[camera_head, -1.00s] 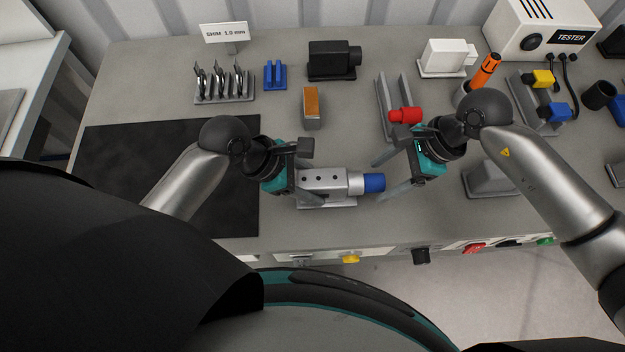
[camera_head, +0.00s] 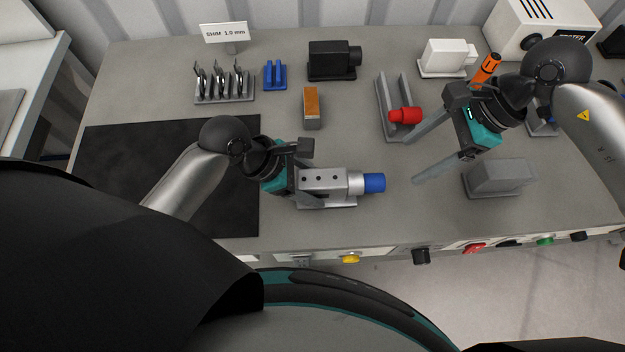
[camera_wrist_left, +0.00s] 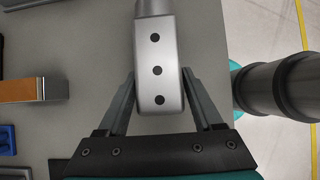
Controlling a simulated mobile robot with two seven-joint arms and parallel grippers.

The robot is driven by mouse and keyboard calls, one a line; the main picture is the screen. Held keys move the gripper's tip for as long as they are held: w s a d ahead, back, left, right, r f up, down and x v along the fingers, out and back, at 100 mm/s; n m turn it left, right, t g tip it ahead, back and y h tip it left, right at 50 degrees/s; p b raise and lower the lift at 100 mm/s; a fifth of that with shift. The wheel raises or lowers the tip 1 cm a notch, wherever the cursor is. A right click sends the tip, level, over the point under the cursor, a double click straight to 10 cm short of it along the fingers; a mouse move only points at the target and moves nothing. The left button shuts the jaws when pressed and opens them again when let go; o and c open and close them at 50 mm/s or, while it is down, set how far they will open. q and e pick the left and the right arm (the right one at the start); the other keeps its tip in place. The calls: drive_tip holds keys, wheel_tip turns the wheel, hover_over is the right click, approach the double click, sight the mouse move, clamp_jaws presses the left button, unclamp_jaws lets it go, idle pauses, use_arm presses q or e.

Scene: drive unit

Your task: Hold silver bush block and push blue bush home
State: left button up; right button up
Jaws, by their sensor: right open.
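The silver bush block (camera_head: 322,181), with dark holes along its top, stands on a flat base at the bench's front middle. The blue bush (camera_head: 374,183) sticks out of the silver collar at its right end; how deep it sits inside is hidden. My left gripper (camera_head: 306,178) is at the block's left end.
A red cylinder (camera_head: 405,115) on a grey channel bracket (camera_head: 384,100) is behind the right gripper's fingers. A grey block (camera_head: 499,176) stands to its right. An orange-topped block (camera_head: 311,107) stands behind the silver block. A dark mat (camera_head: 150,150) lies left.

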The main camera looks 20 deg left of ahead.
use_arm(q)
drive_tip(key=o, duration=0.3)
drive_tip(key=v, duration=1.2)
